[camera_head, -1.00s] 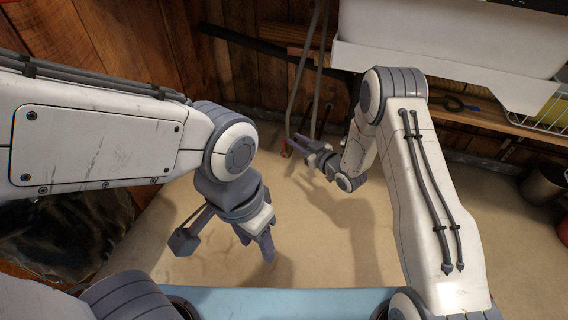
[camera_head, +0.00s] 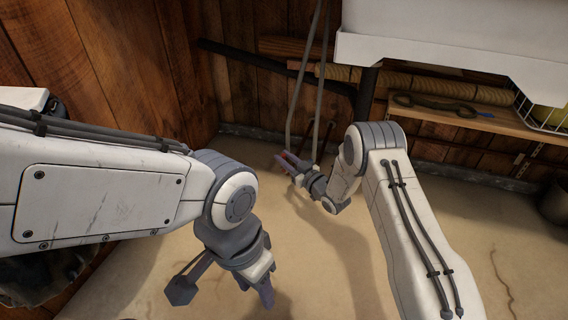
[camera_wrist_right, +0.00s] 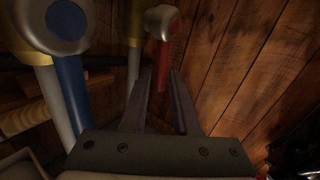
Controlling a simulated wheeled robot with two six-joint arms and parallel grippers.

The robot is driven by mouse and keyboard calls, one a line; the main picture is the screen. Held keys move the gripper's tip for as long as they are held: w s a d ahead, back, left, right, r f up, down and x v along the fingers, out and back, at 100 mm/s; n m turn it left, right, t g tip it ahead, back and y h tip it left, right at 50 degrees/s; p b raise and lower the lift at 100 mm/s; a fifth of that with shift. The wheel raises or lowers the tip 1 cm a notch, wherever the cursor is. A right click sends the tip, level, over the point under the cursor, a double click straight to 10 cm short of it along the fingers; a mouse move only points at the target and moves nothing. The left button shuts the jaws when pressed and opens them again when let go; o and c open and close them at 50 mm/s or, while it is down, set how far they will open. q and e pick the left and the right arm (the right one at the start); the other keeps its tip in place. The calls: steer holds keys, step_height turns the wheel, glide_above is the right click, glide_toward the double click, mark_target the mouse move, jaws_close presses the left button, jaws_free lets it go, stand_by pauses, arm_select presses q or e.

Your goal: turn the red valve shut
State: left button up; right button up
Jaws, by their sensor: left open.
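The red valve's lever (camera_wrist_right: 163,52) hangs from a round pale hub near the top middle of the right wrist view. My right gripper (camera_wrist_right: 160,76) is open, and the lever's lower end shows in the gap between its fingertips. I cannot tell whether they touch it. In the head view my right gripper (camera_head: 283,163) is by the grey pipes in the corner, and the red valve is hard to make out there. My left gripper (camera_head: 256,286) is open and empty, pointing down over the floor, well away from the valve.
A valve with a blue lever (camera_wrist_right: 70,85) stands left of the red one, close to the right gripper. A wooden wall (camera_wrist_right: 240,80) lies to the right. A white cabinet or basin (camera_head: 450,40) and a shelf (camera_head: 490,123) with a wrench-like tool (camera_head: 435,105) are at right.

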steer(key=shift+w+a, duration=0.3)
steer(key=shift+w, duration=0.05)
jaws_close()
steer(key=shift+f, duration=0.1)
stand_by(1.1)
